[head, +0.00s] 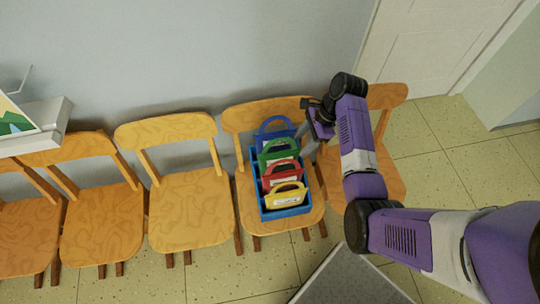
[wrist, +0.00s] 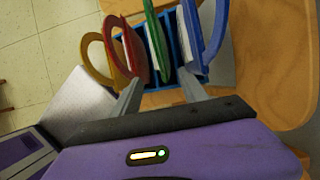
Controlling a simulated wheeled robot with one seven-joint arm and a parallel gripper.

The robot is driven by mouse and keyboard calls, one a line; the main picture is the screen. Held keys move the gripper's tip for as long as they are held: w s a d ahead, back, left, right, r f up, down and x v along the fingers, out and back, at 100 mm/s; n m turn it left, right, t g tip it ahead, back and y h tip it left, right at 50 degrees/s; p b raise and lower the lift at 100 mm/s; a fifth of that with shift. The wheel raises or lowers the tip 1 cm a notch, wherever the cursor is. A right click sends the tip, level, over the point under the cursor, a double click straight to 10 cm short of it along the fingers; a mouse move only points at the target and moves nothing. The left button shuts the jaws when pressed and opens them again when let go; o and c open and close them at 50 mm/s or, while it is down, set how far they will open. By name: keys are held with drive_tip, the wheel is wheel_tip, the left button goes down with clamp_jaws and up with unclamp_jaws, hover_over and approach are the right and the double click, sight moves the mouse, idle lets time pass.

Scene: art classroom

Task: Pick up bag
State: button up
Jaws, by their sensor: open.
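Several small handled bags stand in a row in a blue crate (head: 309,208) on a wooden chair. In the head view they are blue (head: 272,131), green (head: 276,153), red (head: 281,176) and yellow (head: 285,194), back to front. The wrist view shows the yellow (wrist: 95,62), red (wrist: 126,48), green (wrist: 153,38) and blue (wrist: 208,40) bags side by side. My gripper (wrist: 161,78) is open and empty to the right of the crate, its fingers pointing toward the bags. The green bag appears between the fingertips; I cannot tell the exact gap.
Several wooden chairs (head: 190,217) stand in a row along the wall. Another chair (head: 388,185) is partly behind my arm. A white object with a picture (head: 30,125) is at the far left. Open tiled floor (head: 440,150) lies to the right, by a white door (head: 430,40).

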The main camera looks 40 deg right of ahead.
sight(294, 150)
drive_tip(key=shift+w+b+x, duration=0.15)
drive_tip(key=shift+w+x, duration=0.05)
drive_tip(key=shift+x, duration=1.75)
drive_tip(key=shift+w+b+x, duration=0.15)
drive_tip(key=shift+w+x, duration=0.05)
drive_tip(key=shift+x, duration=1.75)
drive_tip(key=shift+d+r, duration=0.1)
clamp_jaws()
